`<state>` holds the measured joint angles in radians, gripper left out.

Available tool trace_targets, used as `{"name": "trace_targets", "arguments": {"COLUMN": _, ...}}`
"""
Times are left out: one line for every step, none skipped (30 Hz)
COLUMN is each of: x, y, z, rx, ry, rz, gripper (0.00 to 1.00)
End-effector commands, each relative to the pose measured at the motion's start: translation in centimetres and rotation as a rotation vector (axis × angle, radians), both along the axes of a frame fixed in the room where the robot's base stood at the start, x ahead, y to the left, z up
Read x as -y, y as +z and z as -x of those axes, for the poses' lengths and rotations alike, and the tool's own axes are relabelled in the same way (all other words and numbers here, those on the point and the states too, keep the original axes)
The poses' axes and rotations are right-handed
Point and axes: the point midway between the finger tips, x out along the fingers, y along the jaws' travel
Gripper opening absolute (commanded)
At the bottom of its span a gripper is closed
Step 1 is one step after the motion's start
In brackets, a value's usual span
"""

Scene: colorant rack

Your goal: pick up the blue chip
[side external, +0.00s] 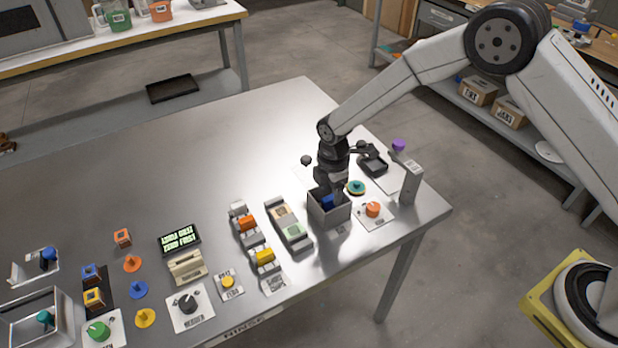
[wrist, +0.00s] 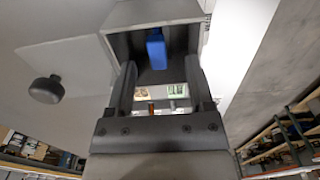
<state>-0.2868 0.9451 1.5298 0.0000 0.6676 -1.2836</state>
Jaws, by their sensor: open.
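The blue chip (side external: 327,201) is inside a small grey open-topped box (side external: 330,216) near the right end of the metal table. It also shows in the wrist view (wrist: 156,48), standing out against the dark inside of the box (wrist: 165,14), beyond my fingertips and roughly between their lines. My gripper (side external: 332,190) points down at the mouth of the box, and its fingers partly hide the chip in the side view. In the wrist view my gripper (wrist: 160,78) has its two fingers apart with nothing between them. I cannot tell whether a fingertip touches the chip.
The table's back left is clear.

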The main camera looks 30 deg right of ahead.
Motion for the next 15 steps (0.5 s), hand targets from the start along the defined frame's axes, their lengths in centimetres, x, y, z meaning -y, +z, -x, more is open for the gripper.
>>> {"name": "trace_targets", "arguments": {"x": 0.0, "y": -0.5, "z": 0.0, "rx": -0.001, "ry": 0.0, "rz": 0.0, "gripper": 0.68}}
{"name": "trace_targets", "arguments": {"x": 0.0, "y": -0.8, "z": -0.1, "rx": -0.001, "ry": 0.0, "rz": 0.0, "gripper": 0.68}}
{"name": "trace_targets", "arguments": {"x": -0.1, "y": -1.3, "z": -0.1, "rx": 0.0, "ry": 0.0, "rz": 0.0, "gripper": 0.68}}
{"name": "trace_targets", "arguments": {"x": -0.1, "y": -1.6, "z": -0.2, "rx": -0.001, "ry": 0.0, "rz": 0.0, "gripper": 0.68}}
{"name": "trace_targets", "arguments": {"x": -0.1, "y": -1.9, "z": -0.2, "rx": -0.001, "ry": 0.0, "rz": 0.0, "gripper": 0.68}}
{"name": "trace_targets", "arguments": {"x": -0.1, "y": -2.3, "z": -0.2, "rx": -0.002, "ry": 0.0, "rz": 0.0, "gripper": 0.68}}
{"name": "trace_targets", "arguments": {"x": -0.1, "y": -2.7, "z": -0.2, "rx": -0.002, "ry": 0.0, "rz": 0.001, "gripper": 0.68}}
{"name": "trace_targets", "arguments": {"x": -0.1, "y": -3.0, "z": -0.2, "rx": -0.001, "ry": 0.0, "rz": 0.0, "gripper": 0.68}}
{"name": "trace_targets", "arguments": {"x": -0.1, "y": -3.3, "z": -0.3, "rx": 0.001, "ry": 0.0, "rz": 0.0, "gripper": 0.68}}
{"name": "trace_targets", "arguments": {"x": -0.1, "y": -3.6, "z": -0.3, "rx": 0.002, "ry": 0.0, "rz": 0.0, "gripper": 0.68}}
{"name": "trace_targets", "arguments": {"x": -0.1, "y": -3.8, "z": -0.3, "rx": 0.002, "ry": 0.0, "rz": 0.0, "gripper": 0.68}}
{"name": "trace_targets", "arguments": {"x": -0.1, "y": -4.0, "z": -0.3, "rx": 0.003, "ry": 0.0, "rz": 0.0, "gripper": 0.68}}
{"name": "trace_targets", "arguments": {"x": -0.1, "y": -4.1, "z": -0.3, "rx": 0.003, "ry": 0.0, "rz": 0.0, "gripper": 0.68}}
{"name": "trace_targets", "arguments": {"x": -0.1, "y": -4.2, "z": -0.3, "rx": 0.003, "ry": 0.0, "rz": 0.0, "gripper": 0.68}}
{"name": "trace_targets", "arguments": {"x": -0.1, "y": -4.2, "z": -0.3, "rx": 0.004, "ry": 0.0, "rz": 0.0, "gripper": 0.68}}
